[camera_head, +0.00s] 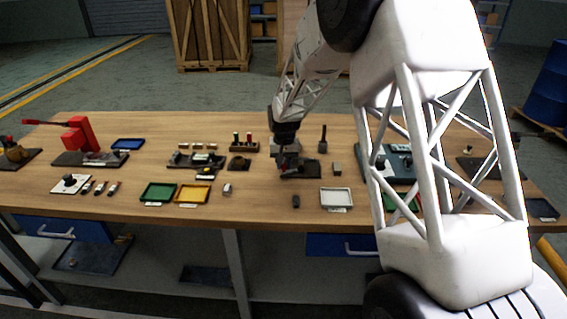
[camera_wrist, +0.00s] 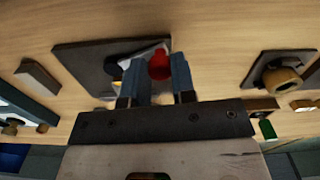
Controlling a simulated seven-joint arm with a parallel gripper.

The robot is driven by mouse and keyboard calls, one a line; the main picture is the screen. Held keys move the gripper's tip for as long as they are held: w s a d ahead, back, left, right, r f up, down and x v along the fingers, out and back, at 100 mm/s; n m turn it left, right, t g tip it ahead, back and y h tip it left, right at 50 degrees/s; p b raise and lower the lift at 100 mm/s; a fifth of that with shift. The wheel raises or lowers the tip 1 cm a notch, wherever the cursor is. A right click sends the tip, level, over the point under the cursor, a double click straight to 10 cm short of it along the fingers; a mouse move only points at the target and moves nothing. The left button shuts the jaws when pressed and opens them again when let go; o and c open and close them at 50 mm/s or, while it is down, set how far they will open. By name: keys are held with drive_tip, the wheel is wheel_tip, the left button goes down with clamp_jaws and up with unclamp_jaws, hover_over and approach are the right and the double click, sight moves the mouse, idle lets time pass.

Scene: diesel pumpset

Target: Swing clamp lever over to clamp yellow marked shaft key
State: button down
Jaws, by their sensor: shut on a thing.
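My gripper (camera_head: 284,162) is over a dark base plate (camera_head: 304,169) near the middle of the bench. In the wrist view its two fingers (camera_wrist: 156,78) are closed on either side of a red knob (camera_wrist: 159,62), which looks like the end of the clamp lever. The dark plate (camera_wrist: 84,60) lies under and to the left of the fingers there. A pale metal part shows on the plate behind the fingers. The rest of the lever is mostly hidden by the fingers.
A grey block (camera_head: 337,169) stands right of the plate. A white tray (camera_head: 336,197), a yellow tray (camera_head: 192,194) and a green tray (camera_head: 158,194) lie towards the front. A red lever press (camera_head: 80,135) stands at the left. A ring-shaped brass part (camera_wrist: 281,80) sits on a dark base nearby.

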drive_tip(key=s+n, duration=0.1)
drive_tip(key=d+n, duration=0.1)
drive_tip(key=n, duration=0.1)
drive_tip(key=shift+s, duration=0.4)
drive_tip(key=n, duration=0.1)
drive_tip(key=s+d+n, duration=0.1)
drive_tip(key=n, duration=0.1)
drive_tip(key=d+n, duration=0.1)
drive_tip(key=s+n, duration=0.1)
drive_tip(key=n, duration=0.1)
drive_tip(key=shift+d+n, duration=0.3)
drive_tip(key=shift+d, duration=0.1)
drive_tip(key=shift+s+d+n, duration=0.15)
drive_tip(key=shift+d+n, duration=0.3)
drive_tip(key=shift+n, duration=0.35)
drive_tip(key=shift+s+d+n, duration=0.1)
drive_tip(key=shift+d+n, duration=0.3)
drive_tip(key=shift+n, duration=0.4)
drive_tip(key=c, duration=0.9)
unclamp_jaws()
drive_tip(key=shift+c, duration=0.2)
drive_tip(key=shift+r, duration=0.1)
